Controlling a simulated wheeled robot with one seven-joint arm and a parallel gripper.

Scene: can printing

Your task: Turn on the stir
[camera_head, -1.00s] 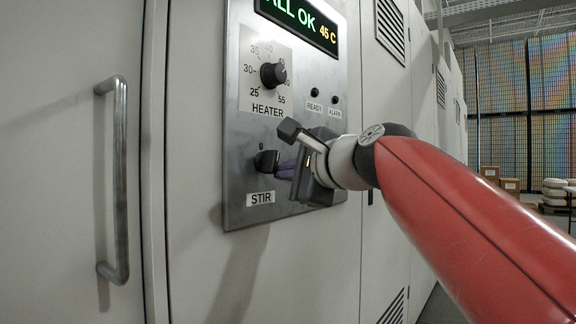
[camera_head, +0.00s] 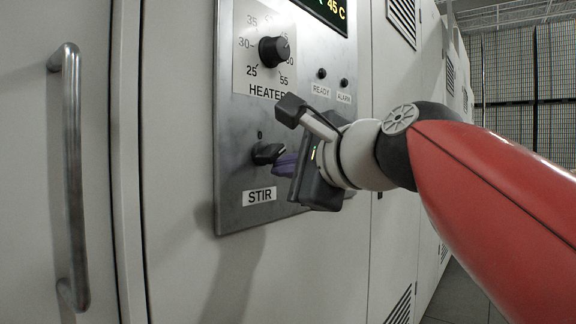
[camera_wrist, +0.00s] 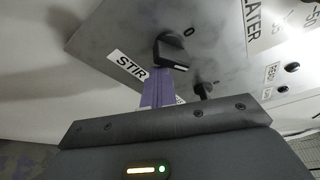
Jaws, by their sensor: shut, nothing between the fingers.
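The stir knob (camera_head: 268,153) is a small black knob on the grey metal panel (camera_head: 235,212), just above the STIR label (camera_head: 260,196). It shows in the wrist view (camera_wrist: 173,50) with a pale line on its grip and a 0 mark beside it. My gripper (camera_head: 284,164) is shut and empty, its purple fingers (camera_wrist: 158,88) pointing at the panel close to the knob's right side in the head view. I cannot tell whether the fingertips touch the knob. The dark gripper body hides part of the panel to the right.
The ready lamp (camera_head: 322,73) and alarm lamp (camera_head: 344,83) are dark. A vertical door handle (camera_head: 72,180) stands out at the left.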

